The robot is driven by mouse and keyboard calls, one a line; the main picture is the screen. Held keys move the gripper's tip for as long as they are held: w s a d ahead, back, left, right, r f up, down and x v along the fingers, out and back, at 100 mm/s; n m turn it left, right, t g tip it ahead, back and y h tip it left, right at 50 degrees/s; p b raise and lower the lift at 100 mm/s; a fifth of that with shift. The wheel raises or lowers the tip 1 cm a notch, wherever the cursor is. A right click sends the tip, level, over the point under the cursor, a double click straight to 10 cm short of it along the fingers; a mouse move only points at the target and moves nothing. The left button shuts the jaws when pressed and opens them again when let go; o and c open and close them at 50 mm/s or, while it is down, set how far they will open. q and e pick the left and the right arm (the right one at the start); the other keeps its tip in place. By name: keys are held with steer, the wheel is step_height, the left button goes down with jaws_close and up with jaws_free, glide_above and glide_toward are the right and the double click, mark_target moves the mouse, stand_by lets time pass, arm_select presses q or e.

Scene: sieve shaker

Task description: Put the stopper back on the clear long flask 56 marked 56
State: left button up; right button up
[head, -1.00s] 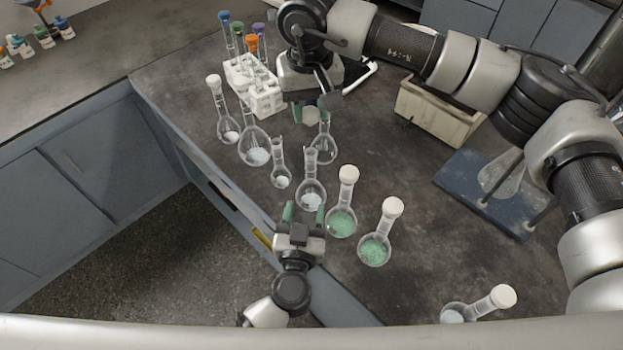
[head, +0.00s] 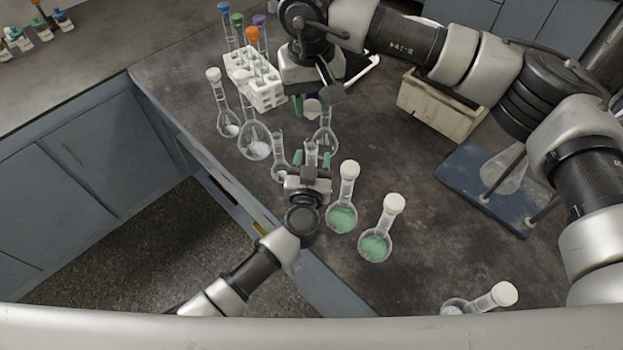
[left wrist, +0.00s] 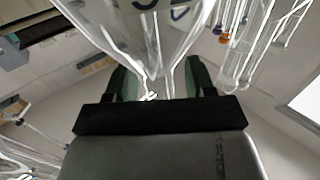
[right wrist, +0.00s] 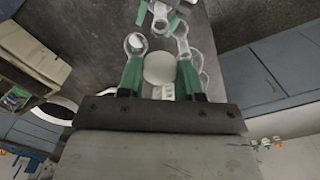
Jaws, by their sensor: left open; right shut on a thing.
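My right gripper (head: 311,105) is shut on a white stopper (head: 313,108), held above the flasks near the rack; the stopper also shows between the green fingers in the right wrist view (right wrist: 160,68). My left gripper (head: 312,159) is open, with its fingers on either side of the neck of a clear long flask (head: 311,149). The gripper hides this flask's body in the head view. In the left wrist view a clear flask (left wrist: 150,35) rises close between the fingers; dark marking at its top edge is cut off and I cannot read it fully.
Stoppered flasks with green powder (head: 342,216) (head: 375,246) stand right. A white tube rack (head: 262,92) is behind. The bench is clear toward the blue stand (head: 455,185).

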arm_select(q)
steer(key=shift+c, duration=0.3)
jaws_close()
arm_select(e)
steer(key=shift+f, duration=2.5)
steer(key=shift+s, duration=0.1)
steer(key=shift+f, duration=0.85)
steer(key=shift+f, duration=0.6)
